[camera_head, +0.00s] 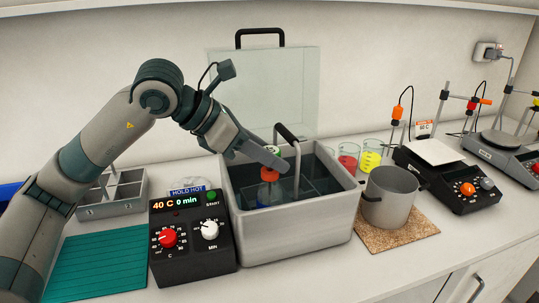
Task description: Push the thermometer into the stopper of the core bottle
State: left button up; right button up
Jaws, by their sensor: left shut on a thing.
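The core bottle (264,194) stands in the metal water bath, with a red-orange stopper (269,174) on top. The thermometer (273,150) shows as a small white and green head just above the stopper. My left gripper (277,162) reaches in from the left over the bath, its fingers shut on the thermometer directly above the bottle. The fingers hide the thermometer's stem, so I cannot tell how deep it sits in the stopper. My right gripper is not in view.
The water bath (300,240) has a raised clear lid (262,90) behind and a black-gripped handle (287,132) close to my fingers. A control box (190,262) stands left, a pot (390,205) right. Beakers (370,158) and hotplates (455,185) stand further right. A teal mat (95,265) is bare.

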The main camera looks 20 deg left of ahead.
pick_arm(q)
jog(key=shift+f, duration=0.25)
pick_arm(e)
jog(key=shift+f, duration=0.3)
pick_arm(q)
jog(key=o, duration=1.3)
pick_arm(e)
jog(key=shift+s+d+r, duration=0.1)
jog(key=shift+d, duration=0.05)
pick_arm(q)
jog(key=b+v, duration=0.2)
jog(key=v, duration=1.5)
jog(key=shift+s+a+r+b, duration=0.1)
jog(key=shift+a+r+b, duration=0.1)
jog(key=shift+b, duration=0.1)
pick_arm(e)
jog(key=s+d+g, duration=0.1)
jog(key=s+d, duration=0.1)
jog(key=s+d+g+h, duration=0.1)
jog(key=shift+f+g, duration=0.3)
pick_arm(q)
jog(key=shift+d, duration=0.15)
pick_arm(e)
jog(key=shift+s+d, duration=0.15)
